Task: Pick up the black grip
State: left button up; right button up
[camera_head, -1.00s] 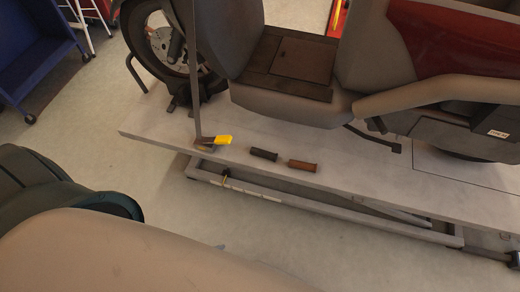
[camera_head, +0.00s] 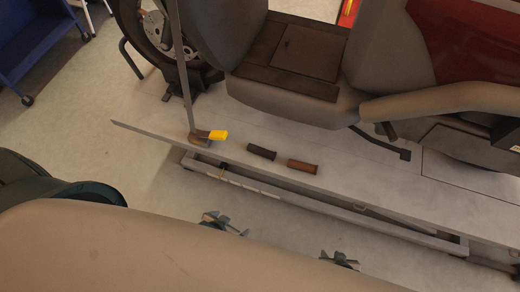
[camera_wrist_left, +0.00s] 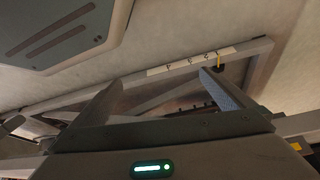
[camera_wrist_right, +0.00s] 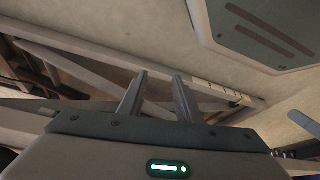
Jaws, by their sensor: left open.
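The black grip (camera_head: 262,152) lies on the grey lift platform (camera_head: 235,171), close to its near edge. A brown grip (camera_head: 303,166) lies just to its right, a small gap apart. My left gripper (camera_head: 226,223) is below and left of the black grip in the head view, off the platform's near side. In the left wrist view its fingers (camera_wrist_left: 162,85) are wide apart and empty. My right gripper (camera_head: 340,260) is lower right, also off the platform. In the right wrist view its fingers (camera_wrist_right: 161,80) are apart with a narrower gap, empty. Neither wrist view shows the black grip.
A yellow-handled tool (camera_head: 217,135) lies left of the black grip, beside an upright grey bar (camera_head: 184,80). A motorcycle (camera_head: 300,70) stands on the platform behind the grips. The lift's lower frame (camera_head: 300,207) runs under the near edge. A blue cart (camera_head: 35,45) stands at the upper left.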

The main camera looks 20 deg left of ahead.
pick_arm(q)
jog(key=w+d+r+g+b, duration=0.1)
jog(key=w+r+b, duration=0.2)
jog(key=r, duration=0.7)
jog(key=w+d+r+b, duration=0.1)
jog(key=w+r+b, duration=0.25)
jog(key=r, duration=0.65)
pick_arm(e)
notch_tip(320, 180, up, 14)
jog(key=w+d+g, duration=0.1)
jog(key=d, duration=0.1)
pick_arm(q)
jog(key=w+r+g, duration=0.1)
jog(key=w+r, duration=0.2)
jog(key=w, duration=0.7)
jog(key=w+r+n+g, duration=0.1)
jog(key=w+r, duration=0.3)
jog(key=w, duration=0.6)
jog(key=shift+d+y, duration=0.15)
jog(key=shift+y, duration=0.25)
pick_arm(e)
jog(key=s+f+g, duration=0.1)
jog(key=s+f, duration=0.2)
jog(key=f, duration=1.7)
jog(key=shift+s+d+h, duration=0.15)
jog(key=shift+d+h, duration=0.15)
jog(key=shift+d, duration=0.05)
